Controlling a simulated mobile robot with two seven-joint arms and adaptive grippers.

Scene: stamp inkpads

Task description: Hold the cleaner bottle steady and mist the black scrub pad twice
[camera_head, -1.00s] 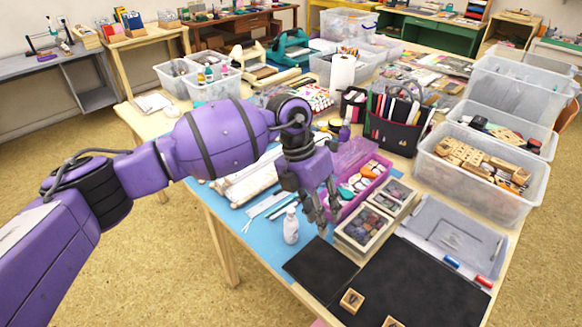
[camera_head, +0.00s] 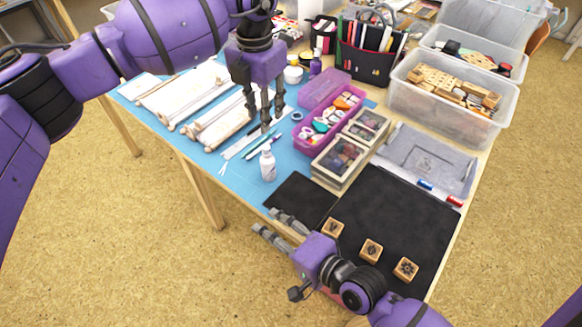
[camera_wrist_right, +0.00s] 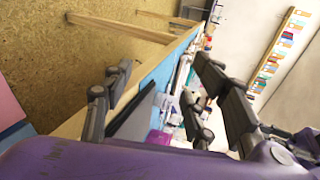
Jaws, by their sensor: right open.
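The cleaner bottle (camera_head: 268,166), small and white, stands upright on the blue mat (camera_head: 236,178). The black scrub pad (camera_head: 297,201) lies flat in front of it at the table edge, partly covered by my right gripper. My left gripper (camera_head: 265,118) points down behind the bottle, apart from it, with its fingers spread and nothing between them. My right gripper (camera_head: 264,222) is open and empty by the front edge of the pad, pointing left. In the right wrist view its fingers (camera_wrist_right: 160,62) are wide apart. A dark edge, probably the pad (camera_wrist_right: 133,112), shows between them.
Wooden stamps (camera_head: 371,250) sit on a large black mat (camera_head: 385,215) to the right. Clear-lidded boxes (camera_head: 341,160) and a pink case (camera_head: 310,150) stand right of the bottle. Pens (camera_head: 262,144) and paper rolls (camera_head: 215,120) lie behind and left of it.

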